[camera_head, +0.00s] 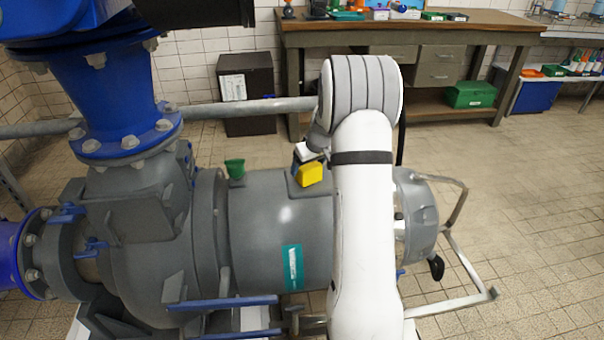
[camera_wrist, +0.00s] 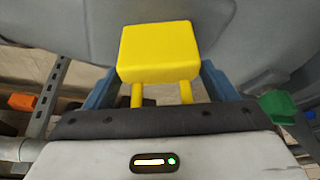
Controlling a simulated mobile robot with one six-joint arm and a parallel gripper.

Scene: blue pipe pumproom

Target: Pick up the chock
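A yellow block (camera_head: 310,174), which I take to be the chock, shows on the upper side of the grey motor in the head view. In the wrist view the yellow block (camera_wrist: 158,50) is centred in front of my gripper (camera_wrist: 160,75), with two yellow bars running from it toward the palm. A blue-grey finger lies along each side, its tip close to the block's edge. Whether the fingers press on it or only stand around it cannot be told. In the head view my arm hides part of the motor, and my gripper is mostly hidden.
A green piece (camera_head: 235,169) stands on the motor (camera_head: 265,215) left of the block. A blue pipe (camera_head: 105,90) rises at the left. A metal rail (camera_head: 465,300) surrounds the motor's right end. A wooden workbench (camera_head: 430,23) stands behind. The tiled floor at right is clear.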

